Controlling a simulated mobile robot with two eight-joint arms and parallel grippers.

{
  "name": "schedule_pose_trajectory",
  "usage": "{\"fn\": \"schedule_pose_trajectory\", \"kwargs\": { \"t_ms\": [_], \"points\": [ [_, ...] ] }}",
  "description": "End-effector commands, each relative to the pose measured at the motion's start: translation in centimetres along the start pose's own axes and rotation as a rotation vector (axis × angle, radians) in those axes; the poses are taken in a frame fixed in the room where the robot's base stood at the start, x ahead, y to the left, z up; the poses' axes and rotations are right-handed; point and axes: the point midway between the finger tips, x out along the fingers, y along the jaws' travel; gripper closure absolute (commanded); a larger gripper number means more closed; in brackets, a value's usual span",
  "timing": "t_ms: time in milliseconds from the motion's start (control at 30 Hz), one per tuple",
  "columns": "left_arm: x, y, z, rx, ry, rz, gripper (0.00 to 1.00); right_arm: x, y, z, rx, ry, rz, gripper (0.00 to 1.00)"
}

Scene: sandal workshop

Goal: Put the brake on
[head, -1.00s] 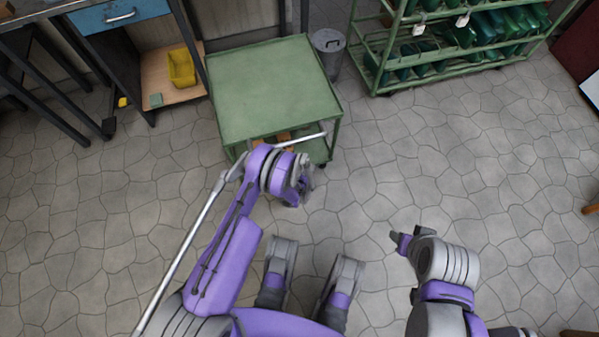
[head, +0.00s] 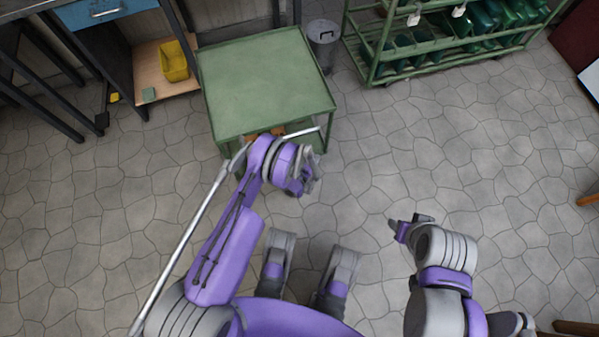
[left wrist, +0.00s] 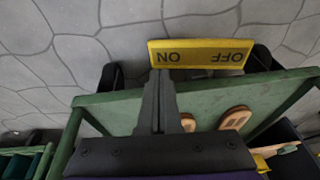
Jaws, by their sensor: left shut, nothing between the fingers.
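The green cart (head: 265,80) stands ahead of me. Its brake plate is hidden in the head view. In the left wrist view the yellow brake plate (left wrist: 208,57) shows upside down beyond the green lower shelf (left wrist: 125,108), with ON on the left half and OFF on the right half. My left gripper (left wrist: 160,74) is shut and empty. Its fingertips are at the plate's edge on the ON side; I cannot tell whether they touch. In the head view my left gripper (head: 312,178) is low at the cart's near right corner. My right gripper (head: 408,224) is over open floor, away from the cart.
Wooden soles (left wrist: 236,117) lie on the lower shelf. A grey bin (head: 324,45) stands behind the cart's right side. A green rack (head: 375,65) with green footwear is at the back right. A bench with a yellow bin (head: 174,62) is at left. Floor to the right is clear.

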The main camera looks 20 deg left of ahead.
Motion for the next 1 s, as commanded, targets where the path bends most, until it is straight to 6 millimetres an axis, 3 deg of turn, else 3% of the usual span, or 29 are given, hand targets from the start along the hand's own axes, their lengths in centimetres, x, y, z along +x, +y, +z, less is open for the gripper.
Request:
{"fn": "schedule_pose_trajectory", "kwargs": {
  "t_ms": [33,200,433,633,1000],
  "points": [
    [-1.1,-0.1,-0.8,0.0,0.0,0.0,1.0,-0.5,0.0,-0.1,0.0,0.0,0.0,0.48],
    [-5.2,1.2,-0.7,0.003,0.0,0.002,1.0,-1.5,0.0,-0.3,0.0,0.001,0.0,0.48],
    [-9.1,2.4,-0.7,0.002,0.001,0.001,1.0,-2.4,0.0,-0.5,0.0,0.003,0.0,0.48],
    [-10.4,2.8,-0.7,0.0,0.001,0.0,1.0,-2.6,0.0,-0.5,0.0,0.004,0.0,0.48],
    [-10.4,2.8,-0.7,0.0,0.0,0.0,1.0,-2.6,0.0,-0.5,0.0,0.004,0.0,0.48]
  ]
}}
